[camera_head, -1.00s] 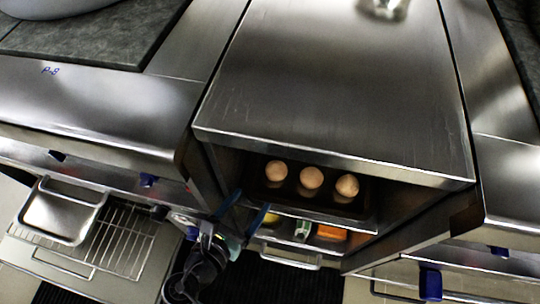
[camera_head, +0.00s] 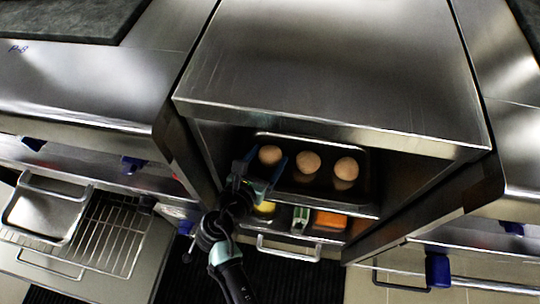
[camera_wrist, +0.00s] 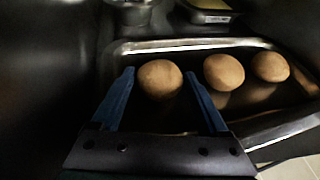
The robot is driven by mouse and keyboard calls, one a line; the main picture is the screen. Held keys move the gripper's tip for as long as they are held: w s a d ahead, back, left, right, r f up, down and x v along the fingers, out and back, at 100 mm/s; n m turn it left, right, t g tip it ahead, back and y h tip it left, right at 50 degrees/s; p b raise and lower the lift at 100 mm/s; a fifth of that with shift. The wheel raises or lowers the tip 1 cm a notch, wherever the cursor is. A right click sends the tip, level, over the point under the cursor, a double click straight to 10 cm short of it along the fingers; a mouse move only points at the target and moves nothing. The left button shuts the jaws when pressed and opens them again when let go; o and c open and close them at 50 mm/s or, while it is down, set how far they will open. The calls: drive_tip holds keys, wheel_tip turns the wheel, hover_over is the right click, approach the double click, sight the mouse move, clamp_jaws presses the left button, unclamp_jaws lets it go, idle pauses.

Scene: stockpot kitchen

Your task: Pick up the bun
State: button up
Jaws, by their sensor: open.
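Three round brown buns sit in a row on a dark metal tray (camera_head: 365,196) inside the open cabinet. In the head view they are the left bun (camera_head: 270,155), the middle bun (camera_head: 308,162) and the right bun (camera_head: 346,168). The wrist view shows the left bun (camera_wrist: 160,78), the middle bun (camera_wrist: 224,72) and the right bun (camera_wrist: 270,66). My gripper (camera_head: 262,172) is open, its blue fingers reaching into the cabinet at the left bun. In the wrist view its fingertips (camera_wrist: 160,78) lie on either side of that bun; I cannot tell whether they touch it.
The steel cabinet top (camera_head: 330,60) overhangs the tray, and the cabinet's side walls are close by. Below is a drawer with yellow, green and orange items (camera_head: 330,221) and a front handle (camera_head: 288,248). A metal pan (camera_head: 45,212) rests on a wire rack (camera_head: 110,235) at left.

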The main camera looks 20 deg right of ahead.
drive_tip(key=c, duration=1)
drive_tip(key=shift+r, duration=0.15)
